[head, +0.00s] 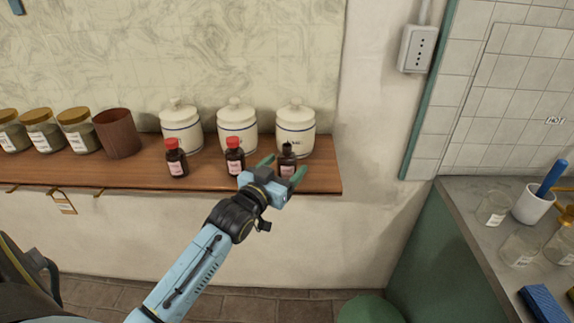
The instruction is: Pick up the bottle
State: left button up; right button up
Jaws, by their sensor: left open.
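Three small dark brown bottles with pale labels stand on the wooden shelf (212,184). The left bottle (176,160) and the middle bottle (235,158) have red caps. The right bottle (287,161) has a dark top. My left gripper (282,170) is open at the right bottle, with one green finger on each side of it in the picture. The gripper body hides the bottle's lower part. I cannot tell whether the fingers touch it. My right gripper is not in view.
Three white lidded jars (296,128) stand close behind the bottles. A brown cup (117,134) and several gold-lidded glass jars (79,131) are to the left. A grey counter (468,208) with glasses and a white mortar (533,206) is at the right.

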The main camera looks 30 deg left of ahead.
aim_at(291, 157)
pick_arm(q)
jog(key=w, duration=0.3)
jog(key=w+a, duration=0.1)
jog(key=w, duration=0.1)
jog(key=shift+f, duration=0.2)
jog(key=c, duration=1.2)
